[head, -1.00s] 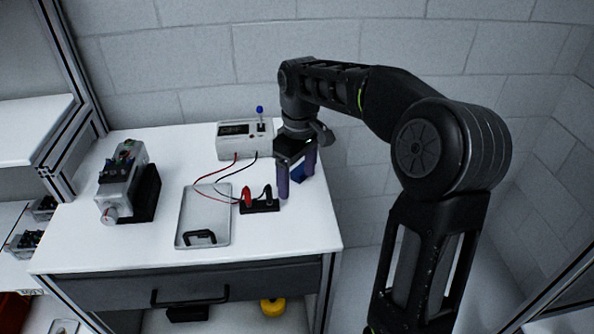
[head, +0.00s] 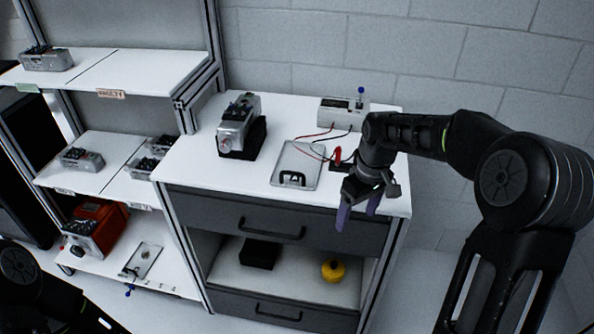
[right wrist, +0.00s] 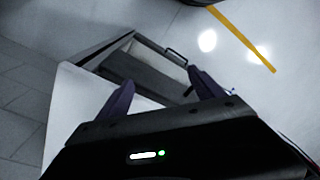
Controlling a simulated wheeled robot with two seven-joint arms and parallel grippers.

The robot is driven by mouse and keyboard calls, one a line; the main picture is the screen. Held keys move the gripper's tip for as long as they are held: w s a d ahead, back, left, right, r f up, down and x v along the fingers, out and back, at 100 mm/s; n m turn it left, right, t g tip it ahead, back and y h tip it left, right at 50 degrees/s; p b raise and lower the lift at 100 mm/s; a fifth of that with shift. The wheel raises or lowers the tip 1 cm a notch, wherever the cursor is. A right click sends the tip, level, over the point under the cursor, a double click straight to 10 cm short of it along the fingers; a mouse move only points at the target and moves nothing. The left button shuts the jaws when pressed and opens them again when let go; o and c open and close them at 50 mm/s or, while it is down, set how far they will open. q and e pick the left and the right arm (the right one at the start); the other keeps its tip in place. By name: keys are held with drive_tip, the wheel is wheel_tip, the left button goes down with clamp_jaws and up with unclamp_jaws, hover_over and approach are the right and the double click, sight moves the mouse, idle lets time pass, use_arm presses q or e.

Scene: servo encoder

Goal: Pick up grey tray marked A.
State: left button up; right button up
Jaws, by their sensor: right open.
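A flat grey tray (head: 284,166) with a black handle at its front edge lies on the white bench top in the head view. Another flat pale tray (head: 136,261) with a small part on it lies on the low shelf at left. I cannot read a letter A on either. My right gripper (head: 357,212) is open and empty, its purple fingers pointing down to the right of and nearer than the bench tray. In the right wrist view its open fingers (right wrist: 161,92) show with a drawer and its handle beyond. My left gripper is out of view; only part of my left arm shows.
On the bench (head: 195,165) stand a grey servo unit (head: 237,128), a white meter (head: 338,113) with wires, and a red clip (head: 338,155). Shelves at left hold several grey units and a red box (head: 97,228). A yellow object (head: 333,271) sits under the drawer.

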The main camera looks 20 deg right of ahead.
drive_tip(key=s+a+f+m+y, duration=0.1)
drive_tip(key=s+a+f, duration=0.1)
drive_tip(key=a+f, duration=0.55)
drive_tip(key=s+a+f+y, duration=0.15)
drive_tip(key=a+f, duration=0.35)
drive_tip(key=f, duration=0.6)
drive_tip(key=s+a+f+m, duration=0.2)
drive_tip(key=s+a+f, duration=0.3)
drive_tip(key=s, duration=0.4)
drive_tip(key=s+a+f+m, duration=0.2)
drive_tip(key=s+a+f, duration=0.3)
drive_tip(key=s, duration=0.4)
drive_tip(key=shift+s+a+f+y, duration=0.15)
drive_tip(key=shift+a+y, duration=0.2)
drive_tip(key=shift+a, duration=0.5)
